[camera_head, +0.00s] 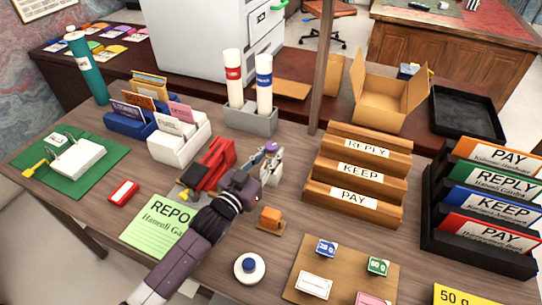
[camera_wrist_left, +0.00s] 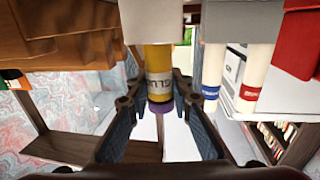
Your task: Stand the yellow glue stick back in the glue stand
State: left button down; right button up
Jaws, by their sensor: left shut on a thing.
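The stick looks about upright. A small pale block, seemingly the glue stand (camera_head: 278,173), is right at the gripper. In the wrist view this block (camera_wrist_left: 145,18) meets the stick's far end. I cannot tell how deep the stick sits in it. My right gripper is not in view.
A red desk tool (camera_head: 208,168) lies close left of the gripper. A grey holder (camera_head: 250,120) with two white tubes stands behind. A wooden step rack (camera_head: 352,195) is to the right, an orange item (camera_head: 271,217) in front. A green paper (camera_head: 150,228) lies left of my arm.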

pick_arm(q)
jog(key=shift+f, duration=0.35)
jog(key=shift+f, duration=0.1)
jog(key=c, duration=2.2)
grip_release()
jog(key=shift+f, duration=0.15)
jog(key=o, duration=0.5)
jog(key=shift+c, duration=0.2)
jog(key=shift+r, duration=0.4)
jog(key=v, duration=0.7)
jog(key=shift+s+a, duration=0.15)
jog(key=shift+s, duration=0.05)
jog(key=shift+f, duration=0.1)
